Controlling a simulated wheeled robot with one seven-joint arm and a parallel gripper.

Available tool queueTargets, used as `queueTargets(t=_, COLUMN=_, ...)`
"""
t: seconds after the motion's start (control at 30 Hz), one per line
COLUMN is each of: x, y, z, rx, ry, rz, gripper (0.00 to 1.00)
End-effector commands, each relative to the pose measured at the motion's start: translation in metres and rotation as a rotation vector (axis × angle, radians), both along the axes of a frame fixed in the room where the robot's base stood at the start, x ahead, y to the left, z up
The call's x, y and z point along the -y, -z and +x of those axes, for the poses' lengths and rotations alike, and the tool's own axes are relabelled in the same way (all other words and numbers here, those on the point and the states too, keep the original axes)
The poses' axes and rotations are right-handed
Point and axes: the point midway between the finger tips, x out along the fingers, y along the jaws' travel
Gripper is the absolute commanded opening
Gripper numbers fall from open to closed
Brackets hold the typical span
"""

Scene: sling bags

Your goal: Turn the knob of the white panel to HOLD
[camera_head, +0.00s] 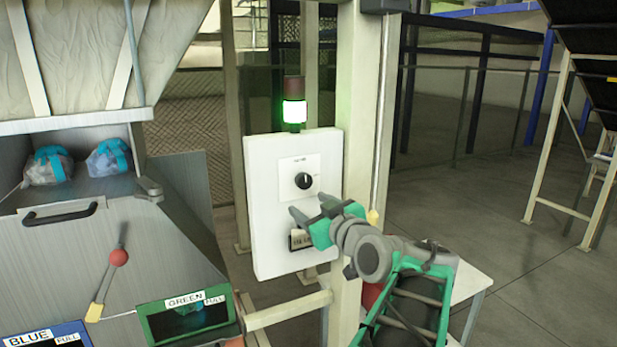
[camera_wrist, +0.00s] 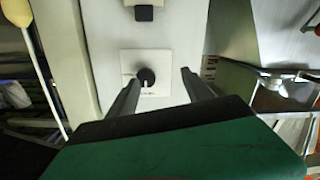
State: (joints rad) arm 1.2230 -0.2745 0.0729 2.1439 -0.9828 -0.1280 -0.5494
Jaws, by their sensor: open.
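The white panel (camera_head: 265,205) stands upright on a post in the head view. Its round black knob (camera_head: 303,181) sits on a pale square plate with lettering too small to read. My gripper (camera_head: 308,206) is open in front of the panel, a little below the knob in the picture. In the wrist view the knob (camera_wrist: 146,76) shows between the two fingertips of my gripper (camera_wrist: 160,77), nearer the left finger. I see no clear contact. The knob has a small white mark, but its setting cannot be read.
A lamp (camera_head: 294,111) glowing green tops the panel. At the left, a grey metal chute (camera_head: 95,240) holds bags, with a green-framed bin (camera_head: 190,312) below. Open floor (camera_head: 520,260) lies right.

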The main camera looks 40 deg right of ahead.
Motion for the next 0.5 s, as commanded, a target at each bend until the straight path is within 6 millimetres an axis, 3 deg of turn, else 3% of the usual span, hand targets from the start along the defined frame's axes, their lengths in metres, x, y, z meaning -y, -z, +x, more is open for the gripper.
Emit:
queueTargets(t=0.03, x=0.014, y=-0.013, z=-0.010, rx=0.036, ry=0.024, rz=-0.018, gripper=0.59)
queueTargets(t=0.17, x=0.025, y=-0.027, z=-0.013, rx=0.076, ry=0.038, rz=-0.042, gripper=0.59)
queueTargets(t=0.5, x=0.040, y=-0.027, z=0.046, rx=0.073, ry=0.035, rz=-0.039, gripper=0.59)
